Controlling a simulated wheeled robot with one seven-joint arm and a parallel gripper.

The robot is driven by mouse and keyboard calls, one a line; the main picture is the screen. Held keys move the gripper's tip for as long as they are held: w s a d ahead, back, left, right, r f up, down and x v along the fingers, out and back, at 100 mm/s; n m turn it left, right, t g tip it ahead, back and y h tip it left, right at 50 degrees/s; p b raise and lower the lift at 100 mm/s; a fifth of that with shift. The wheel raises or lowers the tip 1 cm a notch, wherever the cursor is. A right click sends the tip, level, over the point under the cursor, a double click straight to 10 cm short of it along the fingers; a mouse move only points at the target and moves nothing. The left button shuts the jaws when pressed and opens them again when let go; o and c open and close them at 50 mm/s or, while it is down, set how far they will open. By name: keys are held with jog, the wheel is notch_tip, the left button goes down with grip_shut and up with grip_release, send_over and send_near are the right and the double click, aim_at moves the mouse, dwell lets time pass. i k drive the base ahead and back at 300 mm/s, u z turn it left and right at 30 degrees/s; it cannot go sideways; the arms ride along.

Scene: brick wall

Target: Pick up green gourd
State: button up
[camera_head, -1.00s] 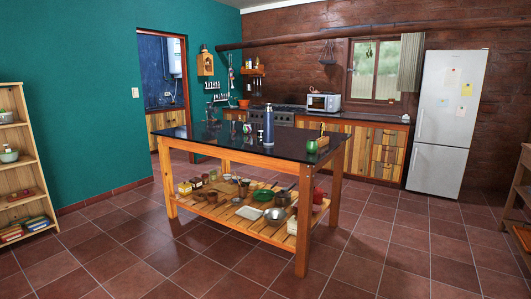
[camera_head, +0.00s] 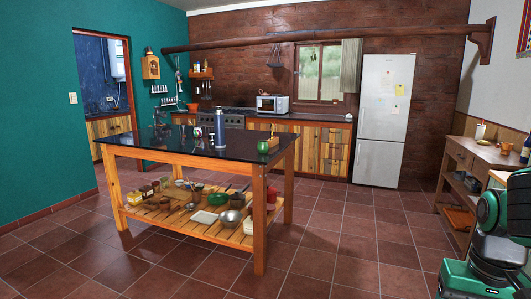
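A small rounded green object (camera_head: 263,147), which looks like the green gourd, stands on the dark top of the kitchen island (camera_head: 180,146), near its right end. It is small in the picture, so its details are hard to tell. A wooden item (camera_head: 272,142) stands right beside it. My arm shows at the lower right edge of the head view, apart from the island. My gripper is not in view.
A blue bottle (camera_head: 220,128) stands on the island left of the green object. Bowls and jars fill the island's slatted lower shelf (camera_head: 185,232). A wooden sideboard (camera_head: 456,160) stands at right. Tiled floor (camera_head: 335,240) is clear between island and sideboard.

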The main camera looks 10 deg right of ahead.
aim_at(263, 147)
jog(key=z, duration=0.05)
jog(key=i, duration=2.2)
jog(key=z, duration=0.2)
jog(key=i, duration=1.35)
jog(key=z, duration=0.05)
